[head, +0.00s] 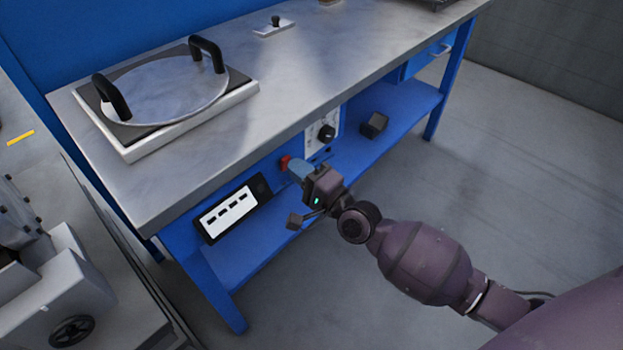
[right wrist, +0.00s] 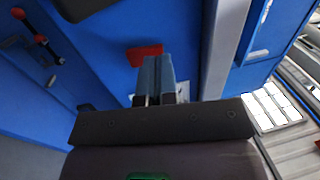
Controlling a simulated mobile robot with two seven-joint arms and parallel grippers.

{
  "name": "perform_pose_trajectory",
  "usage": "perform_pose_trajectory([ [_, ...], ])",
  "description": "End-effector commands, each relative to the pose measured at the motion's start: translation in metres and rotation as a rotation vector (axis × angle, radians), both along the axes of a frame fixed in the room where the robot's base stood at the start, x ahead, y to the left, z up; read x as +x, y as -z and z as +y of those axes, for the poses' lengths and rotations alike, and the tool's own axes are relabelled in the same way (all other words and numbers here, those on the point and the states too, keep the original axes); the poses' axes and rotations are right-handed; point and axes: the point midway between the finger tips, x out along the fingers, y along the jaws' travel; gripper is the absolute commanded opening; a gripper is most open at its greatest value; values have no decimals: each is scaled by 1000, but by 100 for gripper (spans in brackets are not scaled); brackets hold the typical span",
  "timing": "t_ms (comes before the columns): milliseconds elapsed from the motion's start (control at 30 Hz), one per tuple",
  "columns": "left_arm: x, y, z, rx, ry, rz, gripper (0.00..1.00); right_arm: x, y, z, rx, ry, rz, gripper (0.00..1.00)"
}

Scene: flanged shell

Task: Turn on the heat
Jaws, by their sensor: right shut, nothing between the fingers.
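A red switch or button (head: 285,162) is on the blue front under the bench top. It also shows in the right wrist view as a red piece (right wrist: 143,52). My right gripper (head: 293,167) is shut and empty, its blue fingertips right at the red piece. In the wrist view the fingertips (right wrist: 157,65) overlap its lower right part; I cannot tell whether they touch it. A pale panel with a black knob (head: 326,132) is just right of the fingers. A flat plate with a round grey disc and two black handles (head: 165,92) lies on the bench. My left gripper is out of view.
The metal bench top (head: 300,65) overhangs the controls. A black unit with a pale display (head: 230,210) sits left of my gripper. A dark box (head: 374,124) is on the blue lower shelf. A machine with a handwheel (head: 72,330) stands lower left. Floor at right is clear.

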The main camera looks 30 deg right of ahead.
Motion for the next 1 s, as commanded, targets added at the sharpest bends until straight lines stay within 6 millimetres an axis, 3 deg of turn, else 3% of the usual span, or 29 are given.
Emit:
perform_pose_trajectory([
  [633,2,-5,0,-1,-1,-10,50,14,-8,5,0,0,-4,0],
  [1000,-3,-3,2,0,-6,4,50,12,-8,6,1,0,-3,0],
])
